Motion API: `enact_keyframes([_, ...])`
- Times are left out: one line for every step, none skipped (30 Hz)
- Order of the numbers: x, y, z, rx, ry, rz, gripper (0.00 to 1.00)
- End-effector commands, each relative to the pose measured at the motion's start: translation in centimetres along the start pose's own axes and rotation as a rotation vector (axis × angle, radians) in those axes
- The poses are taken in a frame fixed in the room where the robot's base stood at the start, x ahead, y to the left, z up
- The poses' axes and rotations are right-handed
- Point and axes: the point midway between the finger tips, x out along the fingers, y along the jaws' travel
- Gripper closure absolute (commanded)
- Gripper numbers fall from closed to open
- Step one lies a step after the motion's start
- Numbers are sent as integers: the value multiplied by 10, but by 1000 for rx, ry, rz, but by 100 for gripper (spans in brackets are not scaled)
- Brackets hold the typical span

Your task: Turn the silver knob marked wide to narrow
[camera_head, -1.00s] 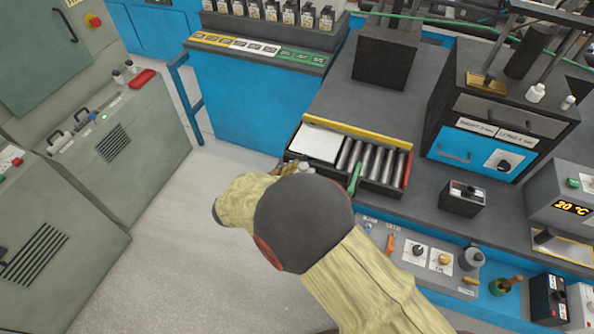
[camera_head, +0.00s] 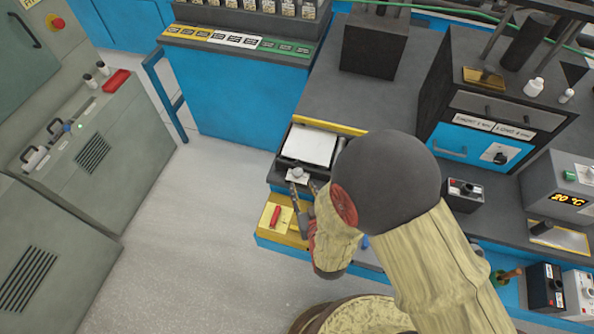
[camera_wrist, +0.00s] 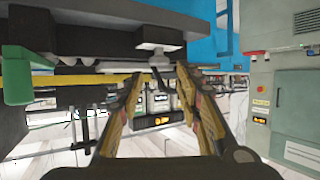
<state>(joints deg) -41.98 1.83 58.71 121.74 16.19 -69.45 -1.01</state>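A small silver knob (camera_head: 298,172) stands on a white plate at the front edge of the bench, just in front of a tray with a white sheet. Any marking on it is too small to read. My gripper (camera_head: 304,188) is open, its two fingers pointing at the knob from the front, close to it. In the wrist view, my gripper's fingers (camera_wrist: 158,72) are spread apart with nothing held. A pale plate shows just above the fingertips there; I cannot tell whether they touch the knob.
A yellow panel with a red handle (camera_head: 275,216) lies left of my gripper. A small black box (camera_head: 463,194) stands to the right on the bench. My arm hides the rollers and part of the lower panel. The floor at left is clear.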

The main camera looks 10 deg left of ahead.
Motion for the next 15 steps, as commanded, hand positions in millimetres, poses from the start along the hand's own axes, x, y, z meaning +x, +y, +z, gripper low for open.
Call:
enact_keyframes([1,0,-1,19,2,2,65])
enact_keyframes([3,1,-1,27,2,3,65])
enact_keyframes([5,1,-1,33,3,4,65])
enact_keyframes([8,1,-1,35,3,4,65])
enact_keyframes([11,1,-1,35,4,5,65])
enact_keyframes([16,1,-1,35,4,6,65])
enact_keyframes([20,2,-1,35,4,6,65])
enact_keyframes([25,2,-1,35,4,7,65])
enact_keyframes([32,2,0,35,3,7,65])
enact_keyframes([37,2,0,34,2,6,65])
enact_keyframes([42,2,0,34,3,6,65])
enact_keyframes([48,2,0,34,3,6,65])
enact_keyframes([52,2,-1,33,4,7,65])
enact_keyframes([56,2,-1,33,4,7,65])
enact_keyframes([61,2,-1,33,4,7,65])
